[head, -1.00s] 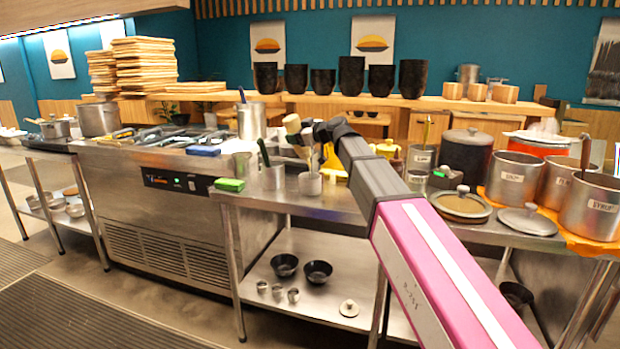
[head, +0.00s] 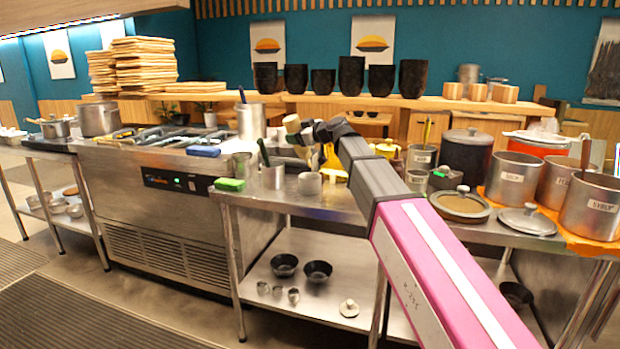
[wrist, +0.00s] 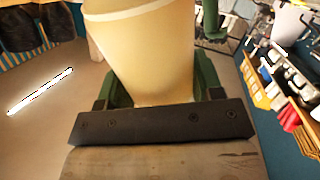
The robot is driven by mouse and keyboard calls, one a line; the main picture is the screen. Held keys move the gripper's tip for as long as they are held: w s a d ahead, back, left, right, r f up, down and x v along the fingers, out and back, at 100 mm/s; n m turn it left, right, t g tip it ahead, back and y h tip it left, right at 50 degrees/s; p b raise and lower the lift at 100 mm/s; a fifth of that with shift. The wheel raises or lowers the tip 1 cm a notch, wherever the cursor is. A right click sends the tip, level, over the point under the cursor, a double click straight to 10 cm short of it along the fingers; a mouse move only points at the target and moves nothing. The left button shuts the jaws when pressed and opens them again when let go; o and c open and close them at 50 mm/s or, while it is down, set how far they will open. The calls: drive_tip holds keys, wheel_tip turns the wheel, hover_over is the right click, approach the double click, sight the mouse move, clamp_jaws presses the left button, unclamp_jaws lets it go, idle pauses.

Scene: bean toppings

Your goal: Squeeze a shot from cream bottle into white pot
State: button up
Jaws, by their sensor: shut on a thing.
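The cream bottle (head: 293,124) is in my gripper (head: 304,138), tilted above the metal table in the head view. In the wrist view the bottle's pale cream body (wrist: 145,50) fills the space between the green fingers of my gripper (wrist: 157,78), which is shut on it. A small whitish pot (head: 309,183) stands upright on the table below the gripper, apart from it. The bottle's nozzle and the inside of the pot cannot be made out.
A metal cup (head: 272,176) with a dark handle stands left of the pot, near a green sponge (head: 229,184). A yellow object (head: 334,160) is close behind on the right. Lidded pots and metal pots (head: 514,180) crowd the right side.

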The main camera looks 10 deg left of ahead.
drive_tip(key=shift+r, duration=0.15)
idle(0.3)
drive_tip(key=shift+r, duration=1.15)
